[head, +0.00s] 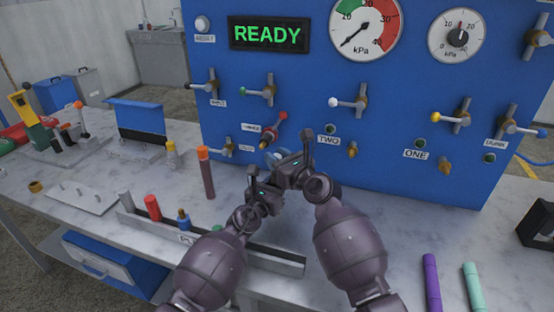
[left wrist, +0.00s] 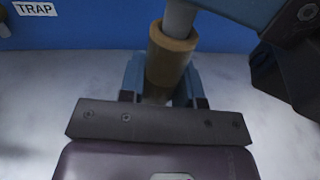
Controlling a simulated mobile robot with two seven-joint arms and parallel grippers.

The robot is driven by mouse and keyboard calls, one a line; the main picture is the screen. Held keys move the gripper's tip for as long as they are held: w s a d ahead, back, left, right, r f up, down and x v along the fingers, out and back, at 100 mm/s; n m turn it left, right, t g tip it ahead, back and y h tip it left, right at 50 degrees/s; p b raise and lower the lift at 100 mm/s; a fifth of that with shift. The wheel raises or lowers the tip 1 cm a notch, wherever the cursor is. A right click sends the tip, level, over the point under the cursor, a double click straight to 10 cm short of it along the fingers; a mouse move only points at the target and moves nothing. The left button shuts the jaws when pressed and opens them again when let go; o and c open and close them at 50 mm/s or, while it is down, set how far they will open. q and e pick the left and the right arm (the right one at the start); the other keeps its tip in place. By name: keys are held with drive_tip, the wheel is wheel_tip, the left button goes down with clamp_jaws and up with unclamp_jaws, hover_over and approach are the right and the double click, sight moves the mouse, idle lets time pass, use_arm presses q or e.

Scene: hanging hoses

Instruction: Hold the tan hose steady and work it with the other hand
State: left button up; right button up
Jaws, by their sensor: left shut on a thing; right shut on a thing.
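In the left wrist view, a short length of tan hose (left wrist: 170,58) stands between the fingers of my left gripper (left wrist: 160,85), which is shut on it. A pale grey tube (left wrist: 180,18) comes out of the hose's upper end and leaves the top of the picture. A blue-grey finger of my right gripper (left wrist: 235,12) crosses beside this tube; its jaws are shut, but the exact grip is out of frame. In the head view, my left gripper (head: 268,185) and right gripper (head: 285,160) are close together before the blue panel, and they hide the hose.
The blue panel (head: 390,160) carries gauges, valve levers and small nozzles. A "TRAP" label (left wrist: 35,9) shows in the left wrist view. An orange-capped brown tube (head: 206,175) and a long tray (head: 278,256) stand near my left arm. Purple (head: 431,283) and mint (head: 473,288) tubes lie front right.

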drive_tip(key=shift+r, duration=1.9)
drive_tip(key=shift+r, duration=0.4)
drive_tip(key=shift+r, duration=1.35)
use_arm(q)
drive_tip(key=o, duration=1)
